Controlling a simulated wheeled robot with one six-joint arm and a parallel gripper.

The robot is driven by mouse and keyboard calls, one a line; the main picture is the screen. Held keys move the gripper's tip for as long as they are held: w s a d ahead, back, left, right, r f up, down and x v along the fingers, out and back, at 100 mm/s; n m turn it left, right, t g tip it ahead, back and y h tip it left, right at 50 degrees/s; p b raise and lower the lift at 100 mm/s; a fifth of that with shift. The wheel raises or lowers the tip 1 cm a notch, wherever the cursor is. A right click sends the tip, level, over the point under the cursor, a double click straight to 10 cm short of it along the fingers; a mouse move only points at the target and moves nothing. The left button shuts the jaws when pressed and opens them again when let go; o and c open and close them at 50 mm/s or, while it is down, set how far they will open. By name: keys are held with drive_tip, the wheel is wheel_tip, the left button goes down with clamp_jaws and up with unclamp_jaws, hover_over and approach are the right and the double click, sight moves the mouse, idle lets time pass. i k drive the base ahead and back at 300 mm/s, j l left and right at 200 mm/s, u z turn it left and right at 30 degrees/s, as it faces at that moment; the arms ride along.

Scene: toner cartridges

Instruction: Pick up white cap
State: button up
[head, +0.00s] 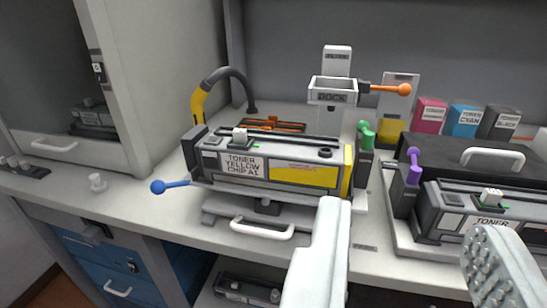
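Small white pieces also sit on the yellow toner cartridge (290,172) and on the right-hand toner cartridge (460,218); I cannot tell whether these are caps. My gripper (409,221) is open and empty at the lower right. Its fingers are wide apart, in front of the cartridges and far to the right of the white piece on the counter.
A blue-knobbed lever (158,187) sticks out left of the yellow cartridge. A dock stand (332,90) with an orange-knobbed lever rises behind it. Toner boxes (466,120) stand at the back right. Blue drawers (110,285) are below.

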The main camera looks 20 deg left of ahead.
sight(98, 186)
drive_tip(key=u, duration=1.35)
